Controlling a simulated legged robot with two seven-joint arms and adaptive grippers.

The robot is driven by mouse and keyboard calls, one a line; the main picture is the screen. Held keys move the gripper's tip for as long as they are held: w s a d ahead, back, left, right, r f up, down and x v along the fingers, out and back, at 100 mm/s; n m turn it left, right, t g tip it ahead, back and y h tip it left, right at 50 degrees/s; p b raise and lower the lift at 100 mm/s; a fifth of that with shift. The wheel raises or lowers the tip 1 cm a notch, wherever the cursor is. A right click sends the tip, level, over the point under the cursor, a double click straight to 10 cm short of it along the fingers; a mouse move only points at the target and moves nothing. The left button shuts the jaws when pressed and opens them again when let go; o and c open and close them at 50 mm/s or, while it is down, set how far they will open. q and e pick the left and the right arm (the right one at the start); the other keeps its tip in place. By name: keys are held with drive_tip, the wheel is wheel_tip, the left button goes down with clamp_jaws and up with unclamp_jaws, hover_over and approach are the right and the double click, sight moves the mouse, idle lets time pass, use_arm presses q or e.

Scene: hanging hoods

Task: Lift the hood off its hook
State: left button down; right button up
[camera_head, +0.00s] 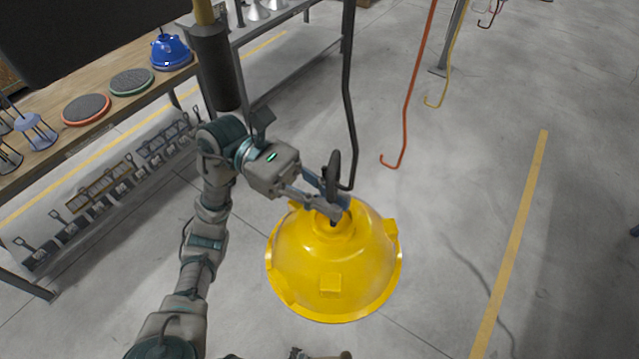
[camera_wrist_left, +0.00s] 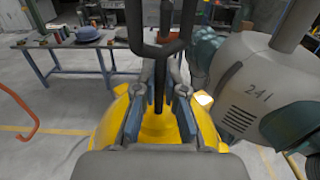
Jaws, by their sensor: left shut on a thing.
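The yellow hood (camera_head: 335,265) is a wide dome with a dark loop (camera_head: 332,172) on a stem at its top. A black hook (camera_head: 349,100) hangs down from above, and its bent lower end is right by the loop. I cannot tell whether they touch. My left gripper (camera_head: 333,207) is shut on the hood's stem, just below the loop. In the left wrist view, the fingers (camera_wrist_left: 160,110) close around the dark stem, with the yellow hood (camera_wrist_left: 158,135) beneath, partly hidden by the gripper.
A red hook (camera_head: 408,105) and a yellow hook (camera_head: 447,75) hang to the right. A workbench (camera_head: 60,140) at the left holds a blue hood (camera_head: 170,52) and round discs. A dark padded post (camera_head: 216,65) stands near my left arm. The floor at right is clear.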

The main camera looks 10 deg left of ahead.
use_arm(q)
drive_tip(key=shift+w+a, duration=0.3)
drive_tip(key=shift+a, duration=0.1)
drive_tip(key=shift+w+a+b, duration=0.2)
drive_tip(key=shift+a+b, duration=0.25)
drive_tip(key=shift+w+a, duration=0.1)
drive_tip(key=shift+a, duration=0.5)
use_arm(e)
drive_tip(key=shift+a+f, duration=0.2)
drive_tip(key=shift+f, duration=0.35)
